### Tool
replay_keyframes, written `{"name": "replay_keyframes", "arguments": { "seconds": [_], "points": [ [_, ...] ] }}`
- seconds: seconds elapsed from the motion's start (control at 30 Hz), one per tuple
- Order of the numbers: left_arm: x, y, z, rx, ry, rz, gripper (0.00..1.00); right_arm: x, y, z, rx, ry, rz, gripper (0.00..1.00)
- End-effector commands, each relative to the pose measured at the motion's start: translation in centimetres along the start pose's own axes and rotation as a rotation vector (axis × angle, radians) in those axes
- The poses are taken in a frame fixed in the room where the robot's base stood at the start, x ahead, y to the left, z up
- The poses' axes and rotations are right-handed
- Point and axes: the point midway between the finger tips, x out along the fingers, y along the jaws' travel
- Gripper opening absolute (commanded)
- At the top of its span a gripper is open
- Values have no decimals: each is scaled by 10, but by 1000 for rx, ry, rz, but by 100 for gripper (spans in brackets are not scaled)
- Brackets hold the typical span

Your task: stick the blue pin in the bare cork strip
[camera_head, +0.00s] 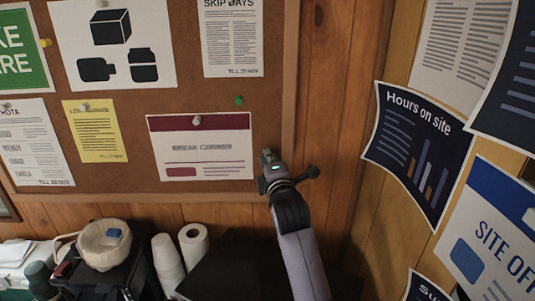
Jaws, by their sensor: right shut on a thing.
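The cork board (185,95) hangs on the wood wall in a wooden frame. A bare strip of cork (272,90) runs down its right side, between the papers and the frame. My right gripper (267,158) is in front of the board's lower right corner, just right of the white and maroon notice (200,147). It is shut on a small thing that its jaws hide. I cannot make out the blue pin, nor whether anything touches the cork. My left gripper is not in view.
A green pin (239,100) is in the cork above the notice. Several pinned papers cover the board's left and middle. Posters (418,150) fill the right wall.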

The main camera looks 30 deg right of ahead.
Motion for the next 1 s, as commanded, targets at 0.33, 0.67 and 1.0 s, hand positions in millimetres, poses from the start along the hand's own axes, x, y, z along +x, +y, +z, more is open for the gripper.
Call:
{"name": "replay_keyframes", "arguments": {
  "seconds": [0.33, 0.67, 1.0],
  "points": [
    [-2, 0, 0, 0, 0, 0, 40, 0, 1, 0, -1, -1, 1, 0],
    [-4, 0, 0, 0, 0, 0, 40, 0, 0, 0, -1, 0, 0, 0],
    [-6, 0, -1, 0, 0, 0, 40, -1, 0, 0, -1, 0, 0, 0]
  ]
}}
